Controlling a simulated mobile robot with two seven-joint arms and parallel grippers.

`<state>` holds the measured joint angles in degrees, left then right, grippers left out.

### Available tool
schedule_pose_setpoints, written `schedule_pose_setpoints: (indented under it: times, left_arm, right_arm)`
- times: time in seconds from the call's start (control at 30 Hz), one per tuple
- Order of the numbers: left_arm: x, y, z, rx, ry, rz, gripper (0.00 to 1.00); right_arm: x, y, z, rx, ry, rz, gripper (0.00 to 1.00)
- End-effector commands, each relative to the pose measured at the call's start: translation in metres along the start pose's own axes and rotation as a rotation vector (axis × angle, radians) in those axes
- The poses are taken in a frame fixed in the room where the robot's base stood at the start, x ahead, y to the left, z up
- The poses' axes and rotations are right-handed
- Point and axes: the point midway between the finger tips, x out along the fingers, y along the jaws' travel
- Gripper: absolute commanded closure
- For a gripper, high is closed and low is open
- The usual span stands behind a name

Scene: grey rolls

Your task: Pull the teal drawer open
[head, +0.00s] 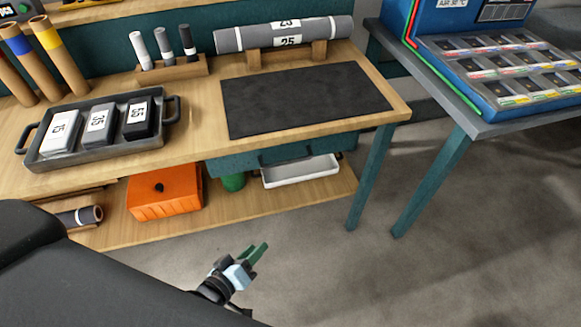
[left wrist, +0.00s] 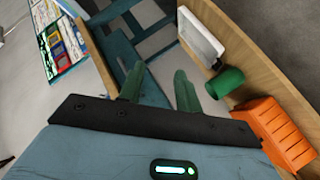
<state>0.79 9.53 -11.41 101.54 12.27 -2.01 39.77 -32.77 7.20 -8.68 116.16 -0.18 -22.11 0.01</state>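The teal drawer (head: 236,164) sits under the right part of the wooden workbench top in the head view. Its front looks flush beneath the bench edge, with a dark handle (head: 285,156) along it. My left gripper (head: 258,253) is in front of the bench, apart from the drawer, low over the floor in the picture. In the left wrist view its two green fingers (left wrist: 158,90) are spread with nothing between them. Teal parts of the bench show beyond them, but I cannot tell which is the drawer there. My right gripper is not in view.
On the lower shelf are an orange box (head: 165,193), a green cylinder (head: 233,182) and a white tray (head: 300,172). Teal legs (head: 371,180) stand at right. Floor in front is clear.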

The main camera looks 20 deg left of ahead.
Motion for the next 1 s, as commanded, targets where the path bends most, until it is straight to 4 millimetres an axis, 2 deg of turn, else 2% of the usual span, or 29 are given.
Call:
schedule_pose_setpoints:
  times: [0.03,0.1,0.2,0.3,0.5,0.77,1.0]
  left_arm:
    - [0.027,-0.004,-0.006,-0.077,0.040,0.044,0.66]
    - [0.055,0.002,-0.025,-0.188,0.094,0.113,0.66]
    - [0.088,0.013,-0.052,-0.330,0.155,0.212,0.66]
    - [0.112,0.025,-0.077,-0.441,0.196,0.298,0.66]
    - [0.132,0.040,-0.105,-0.559,0.229,0.397,0.66]
    - [0.136,0.044,-0.111,-0.576,0.233,0.410,0.66]
    - [0.160,0.053,-0.120,-0.574,0.234,0.411,0.66]
  right_arm:
    - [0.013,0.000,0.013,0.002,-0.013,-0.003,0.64]
    - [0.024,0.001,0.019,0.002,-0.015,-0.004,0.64]
    - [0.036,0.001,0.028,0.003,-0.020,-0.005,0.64]
    - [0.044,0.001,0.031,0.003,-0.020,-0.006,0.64]
    - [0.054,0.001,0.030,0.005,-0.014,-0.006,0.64]
    - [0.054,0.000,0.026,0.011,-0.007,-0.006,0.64]
    - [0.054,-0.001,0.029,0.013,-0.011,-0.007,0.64]
